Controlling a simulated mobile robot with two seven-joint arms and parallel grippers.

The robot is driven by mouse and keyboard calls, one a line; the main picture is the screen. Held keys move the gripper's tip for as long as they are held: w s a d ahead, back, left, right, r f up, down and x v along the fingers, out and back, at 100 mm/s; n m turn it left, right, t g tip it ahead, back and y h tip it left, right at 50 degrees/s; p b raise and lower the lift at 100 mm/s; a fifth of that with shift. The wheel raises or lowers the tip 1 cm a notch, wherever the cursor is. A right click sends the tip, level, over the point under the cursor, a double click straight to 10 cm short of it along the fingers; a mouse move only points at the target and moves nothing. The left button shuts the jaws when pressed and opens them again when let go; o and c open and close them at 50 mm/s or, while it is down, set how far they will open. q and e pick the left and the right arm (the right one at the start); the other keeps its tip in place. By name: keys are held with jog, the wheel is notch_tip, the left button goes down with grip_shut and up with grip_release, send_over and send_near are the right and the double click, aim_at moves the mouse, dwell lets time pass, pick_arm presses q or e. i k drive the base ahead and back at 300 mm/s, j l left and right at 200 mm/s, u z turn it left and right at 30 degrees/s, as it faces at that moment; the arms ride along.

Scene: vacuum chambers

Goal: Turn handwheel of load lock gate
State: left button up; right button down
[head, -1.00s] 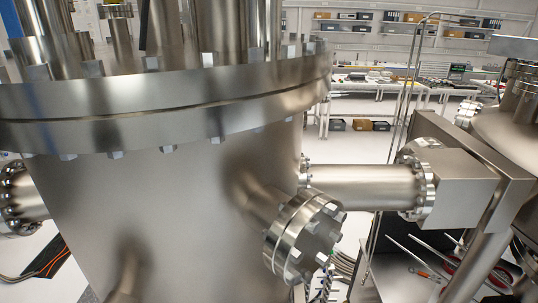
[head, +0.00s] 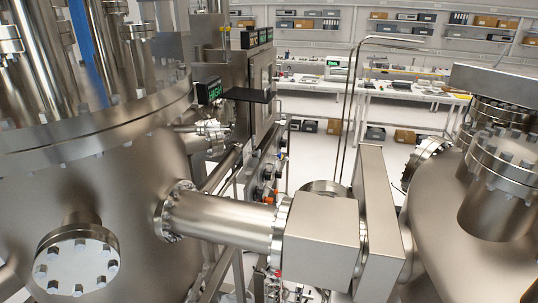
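A box-shaped metal gate housing (head: 322,240) stands at the lower middle in the head view. A flat upright plate (head: 376,215) adjoins it on the right. A horizontal tube (head: 222,220) joins the housing to the large chamber on the left through bolted flanges. A round metal part (head: 324,187) shows partly behind the housing's top; I cannot tell whether it is the handwheel. No handwheel shows clearly. Neither of my grippers is in view.
The large chamber (head: 140,200) with a bolted port flange (head: 76,262) fills the left. Another chamber (head: 470,220) fills the right. Thin bent pipes (head: 347,110) rise behind the housing. Cabinets with a green display (head: 210,91) stand behind. Open floor (head: 320,155) lies beyond.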

aim_at(267, 175)
jog(key=i+l+u, duration=0.15)
jog(key=i, duration=0.45)
jog(key=i+l+u, duration=0.1)
jog(key=i+l, duration=0.3)
jog(key=i, duration=0.15)
jog(key=i+l+u, duration=0.15)
jog(key=i+l, duration=0.25)
jog(key=i, duration=0.15)
jog(key=i+l+u, duration=0.1)
jog(key=i+l, duration=0.3)
jog(key=i, duration=0.1)
